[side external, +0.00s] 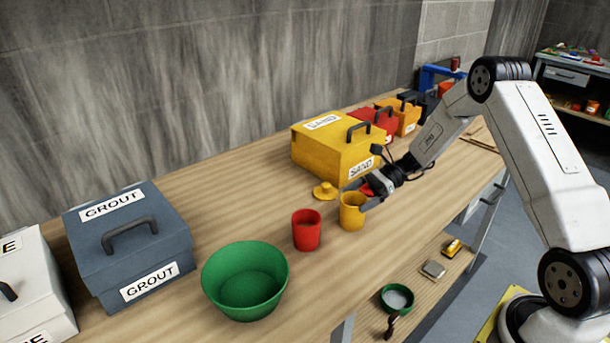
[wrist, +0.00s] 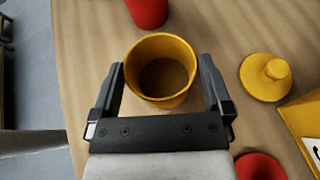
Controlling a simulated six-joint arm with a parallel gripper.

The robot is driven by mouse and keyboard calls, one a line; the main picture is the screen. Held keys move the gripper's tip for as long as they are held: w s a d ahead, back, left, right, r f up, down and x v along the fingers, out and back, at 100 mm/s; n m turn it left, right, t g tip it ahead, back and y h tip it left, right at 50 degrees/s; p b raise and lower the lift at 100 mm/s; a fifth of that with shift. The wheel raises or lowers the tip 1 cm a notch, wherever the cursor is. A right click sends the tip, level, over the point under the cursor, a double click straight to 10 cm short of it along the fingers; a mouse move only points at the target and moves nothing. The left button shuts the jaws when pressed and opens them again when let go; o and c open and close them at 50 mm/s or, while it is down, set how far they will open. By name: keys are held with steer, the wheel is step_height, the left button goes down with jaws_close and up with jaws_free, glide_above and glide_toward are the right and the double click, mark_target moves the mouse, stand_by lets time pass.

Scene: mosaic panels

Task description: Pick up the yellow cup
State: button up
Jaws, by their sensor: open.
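The yellow cup (side external: 351,212) stands upright on the wooden table, near its front edge. In the wrist view the yellow cup (wrist: 160,72) is seen from above, empty, with its rim between my two fingers. My gripper (side external: 360,197) is open around the cup, one finger on each side. In the wrist view my gripper (wrist: 162,88) shows a narrow gap at the left finger; I cannot tell whether the right finger touches the cup.
A red cup (side external: 307,230) stands left of the yellow cup, and a green bowl (side external: 245,280) beyond it. A yellow lid (side external: 325,191) and a yellow SAND box (side external: 338,146) are behind. Another red item (wrist: 260,167) lies near my gripper. Table between bowl and GROUT box (side external: 128,240) is clear.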

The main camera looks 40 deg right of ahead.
steer(key=shift+x, duration=0.85)
steer(key=c, duration=1)
steer(key=shift+c, duration=0.2)
steer(key=shift+r, duration=0.15)
steer(key=shift+r, duration=0.9)
steer(key=s+a+r, duration=0.2)
steer(key=s+r, duration=0.9)
steer(key=s, duration=0.2)
steer(key=shift+s+a, duration=0.15)
steer(key=shift+s, duration=0.25)
